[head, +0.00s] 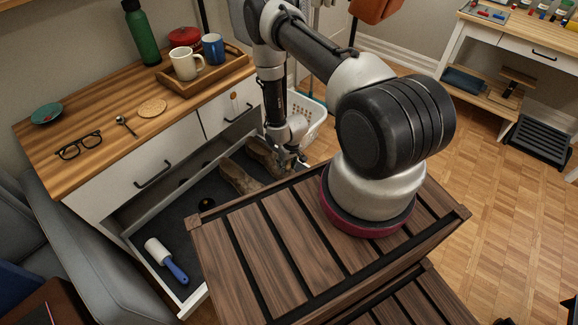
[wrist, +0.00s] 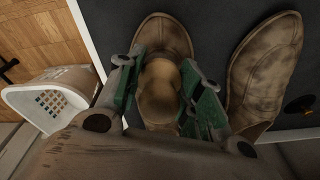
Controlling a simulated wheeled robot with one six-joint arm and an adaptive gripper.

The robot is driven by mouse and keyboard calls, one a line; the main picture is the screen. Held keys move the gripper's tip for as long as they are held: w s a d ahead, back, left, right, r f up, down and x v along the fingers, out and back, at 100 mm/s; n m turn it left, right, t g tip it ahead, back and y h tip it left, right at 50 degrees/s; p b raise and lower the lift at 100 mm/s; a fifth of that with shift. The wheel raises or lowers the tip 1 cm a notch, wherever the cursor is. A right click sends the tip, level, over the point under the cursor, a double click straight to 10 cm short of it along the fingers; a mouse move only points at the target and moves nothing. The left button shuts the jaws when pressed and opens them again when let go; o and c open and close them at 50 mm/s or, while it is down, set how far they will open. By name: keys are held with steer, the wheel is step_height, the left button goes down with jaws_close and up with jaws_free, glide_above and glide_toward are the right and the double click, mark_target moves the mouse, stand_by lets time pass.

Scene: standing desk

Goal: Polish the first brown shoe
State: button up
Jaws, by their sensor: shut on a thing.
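Two brown, scuffed shoes lie side by side in the open drawer. One shoe (head: 240,178) is at the left in the head view and shows at the right in the wrist view (wrist: 265,70). The other shoe (head: 264,153) is nearer the basket; its toe (wrist: 165,33) shows below my gripper in the wrist view. My gripper (head: 290,163) is over that shoe, its green-padded fingers shut on a smooth, rounded tan-brown thing (wrist: 160,88), which looks like a wooden brush handle. Its underside is hidden, so I cannot tell whether it touches the shoe.
The drawer (head: 140,228) also holds a lint roller (head: 166,260) and a small black round item (head: 206,203). A white basket (head: 312,122) stands beside it. The wooden top (head: 85,180) above carries glasses, a spoon and a tray (head: 225,72) with mugs.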

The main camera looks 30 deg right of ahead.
steer(key=shift+s+d+r, duration=0.1)
steer(key=shift+s+r, duration=0.05)
steer(key=shift+r, duration=0.85)
steer(key=shift+s+d+r, duration=0.1)
steer(key=shift+s+r, duration=0.1)
steer(key=shift+r, duration=0.75)
steer(key=shift+s+r, duration=0.15)
steer(key=shift+r, duration=0.85)
steer(key=shift+r, duration=0.1)
steer(key=shift+s+d+r, duration=0.1)
steer(key=shift+s+r, duration=0.1)
steer(key=shift+r, duration=1.2)
steer(key=shift+f, duration=0.1)
steer(key=shift+w+a+f, duration=0.1)
steer(key=shift+w+f, duration=0.15)
steer(key=shift+f, duration=0.85)
steer(key=shift+w+a+f, duration=0.15)
steer(key=shift+w+f, duration=0.15)
steer(key=shift+f, duration=0.85)
steer(key=shift+w+a+f, duration=0.1)
steer(key=shift+w+f, duration=0.15)
steer(key=shift+f, duration=0.85)
steer(key=shift+w+f, duration=0.15)
steer(key=shift+f, duration=0.8)
